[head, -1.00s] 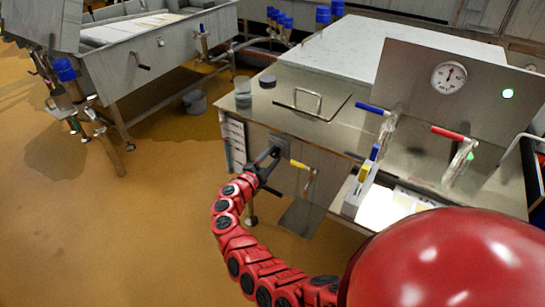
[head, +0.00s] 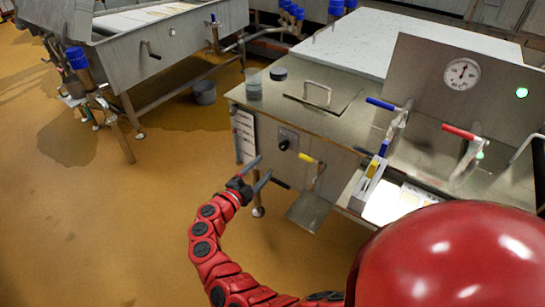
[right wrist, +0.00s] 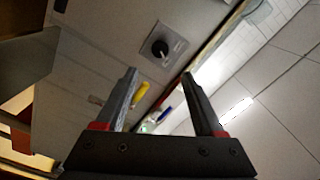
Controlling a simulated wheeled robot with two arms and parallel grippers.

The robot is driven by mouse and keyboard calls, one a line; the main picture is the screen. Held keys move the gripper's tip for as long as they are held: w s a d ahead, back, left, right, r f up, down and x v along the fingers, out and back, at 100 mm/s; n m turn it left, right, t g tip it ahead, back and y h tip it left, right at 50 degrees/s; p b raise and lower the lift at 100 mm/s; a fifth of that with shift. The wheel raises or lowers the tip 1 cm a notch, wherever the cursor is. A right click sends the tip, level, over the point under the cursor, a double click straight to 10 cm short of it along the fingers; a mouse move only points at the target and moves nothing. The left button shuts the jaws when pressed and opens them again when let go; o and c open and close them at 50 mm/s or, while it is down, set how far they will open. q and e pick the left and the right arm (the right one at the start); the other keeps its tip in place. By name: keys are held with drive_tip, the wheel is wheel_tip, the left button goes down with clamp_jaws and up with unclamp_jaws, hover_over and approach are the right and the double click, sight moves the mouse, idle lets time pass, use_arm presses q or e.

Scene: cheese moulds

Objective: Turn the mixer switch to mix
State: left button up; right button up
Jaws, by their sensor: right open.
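The mixer switch is a black knob (head: 284,144) on a square grey plate (head: 293,133), on the front panel of the steel machine. In the right wrist view the knob (right wrist: 160,48) shows beyond my fingers, with its plate around it. I cannot tell which setting it points to. My right gripper (head: 257,172) is open and empty, in front of the panel, below and left of the knob, and apart from it. Its two fingers also show spread in the right wrist view (right wrist: 165,100). My left gripper is not in view.
A yellow-handled valve (head: 308,160) sits just right of the switch, above a hanging metal plate (head: 310,211). A printed sheet (head: 244,134) is left of the switch. Blue (head: 382,104) and red (head: 460,132) levers and a dial gauge (head: 462,74) stand farther right. Floor at left is open.

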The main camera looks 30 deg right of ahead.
drive_tip(key=v, duration=0.5)
drive_tip(key=shift+s+a, duration=0.1)
drive_tip(key=shift+a, duration=0.15)
